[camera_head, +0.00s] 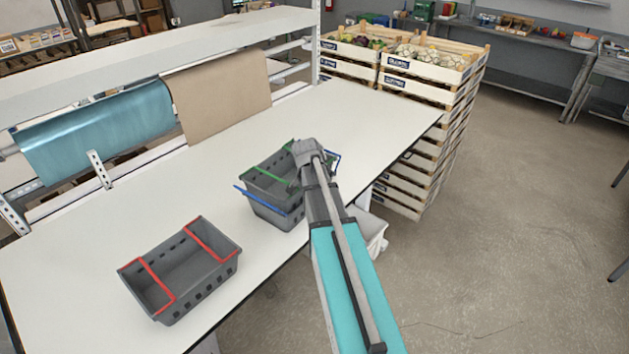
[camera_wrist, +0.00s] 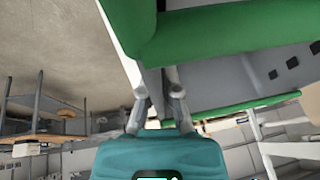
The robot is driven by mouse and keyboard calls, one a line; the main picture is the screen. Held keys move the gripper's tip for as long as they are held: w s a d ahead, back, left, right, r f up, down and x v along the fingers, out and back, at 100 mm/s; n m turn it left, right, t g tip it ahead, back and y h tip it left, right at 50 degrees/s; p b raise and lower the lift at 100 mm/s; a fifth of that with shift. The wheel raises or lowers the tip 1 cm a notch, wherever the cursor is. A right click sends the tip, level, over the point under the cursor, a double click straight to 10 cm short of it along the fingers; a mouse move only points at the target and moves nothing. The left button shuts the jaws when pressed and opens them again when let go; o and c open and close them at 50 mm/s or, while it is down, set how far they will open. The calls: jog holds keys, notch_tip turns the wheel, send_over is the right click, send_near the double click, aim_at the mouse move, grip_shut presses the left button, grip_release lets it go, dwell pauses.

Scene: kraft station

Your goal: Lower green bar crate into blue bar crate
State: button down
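The grey crate with green bars (camera_head: 266,184) is over the grey crate with blue bars (camera_head: 275,216) in the head view. It looks at least partly inside it, but I cannot tell whether it rests there. Blue bars show at the left and right of the pair. In the wrist view the green bar crate (camera_wrist: 225,68) fills the top right. My gripper (camera_wrist: 160,86) is at its wall, with the fingers close together on either side of a grey edge, and appears shut on it. In the head view my arm hides the fingertips and the crates' right side.
A grey crate with red bars (camera_head: 185,268) stands apart at the front left of the white table (camera_head: 95,225). Stacked wooden crates (camera_head: 430,90) stand beyond the table's far right end. A shelf with blue and brown rolls (camera_head: 215,95) runs along the back.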

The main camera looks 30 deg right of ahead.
dwell(0.4)
jog(key=c, duration=0.7)
grip_release()
jog(key=shift+s, duration=0.15)
